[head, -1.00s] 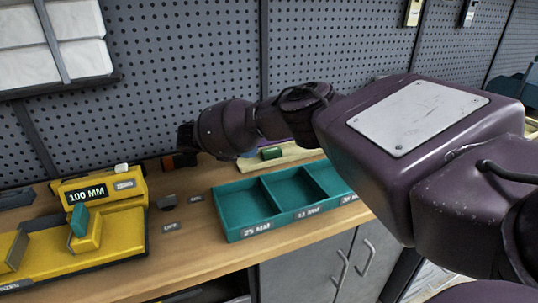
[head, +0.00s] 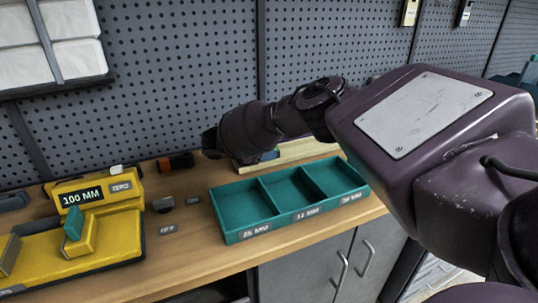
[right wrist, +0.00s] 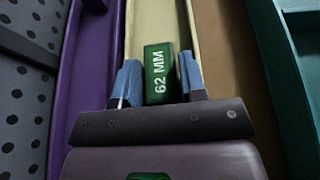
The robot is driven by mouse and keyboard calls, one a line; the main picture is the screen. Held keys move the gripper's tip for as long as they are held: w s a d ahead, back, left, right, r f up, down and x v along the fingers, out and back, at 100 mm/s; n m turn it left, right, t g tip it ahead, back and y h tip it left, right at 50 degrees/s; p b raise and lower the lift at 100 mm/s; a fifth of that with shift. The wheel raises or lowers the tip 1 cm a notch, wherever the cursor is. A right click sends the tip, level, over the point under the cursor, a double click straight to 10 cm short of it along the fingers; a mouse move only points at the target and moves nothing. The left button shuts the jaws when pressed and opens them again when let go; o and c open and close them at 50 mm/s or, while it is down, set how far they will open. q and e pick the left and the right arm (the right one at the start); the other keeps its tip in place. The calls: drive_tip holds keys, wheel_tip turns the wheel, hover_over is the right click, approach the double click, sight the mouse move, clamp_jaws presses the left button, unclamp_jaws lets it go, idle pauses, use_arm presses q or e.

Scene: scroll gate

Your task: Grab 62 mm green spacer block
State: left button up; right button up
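The green spacer block (right wrist: 160,72), marked 62 MM, lies in a cream tray (right wrist: 209,40) in the right wrist view. My right gripper (right wrist: 158,84) is open, with a blue finger on each side of the block and a gap showing on both sides. I cannot tell how deep the block sits between the fingers. In the head view my right wrist hides the block, and only a blue bit of the gripper (head: 268,155) shows over the cream tray (head: 300,151). My left gripper is not in view.
A purple tray (right wrist: 92,70) runs left of the cream one. A teal three-compartment bin (head: 245,205) stands in front of my right wrist. A yellow gauge (head: 115,240) marked 100 MM sits at left. An orange-black item (head: 176,162) lies near the pegboard (head: 180,80).

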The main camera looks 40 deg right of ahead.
drive_tip(key=c, duration=0.6)
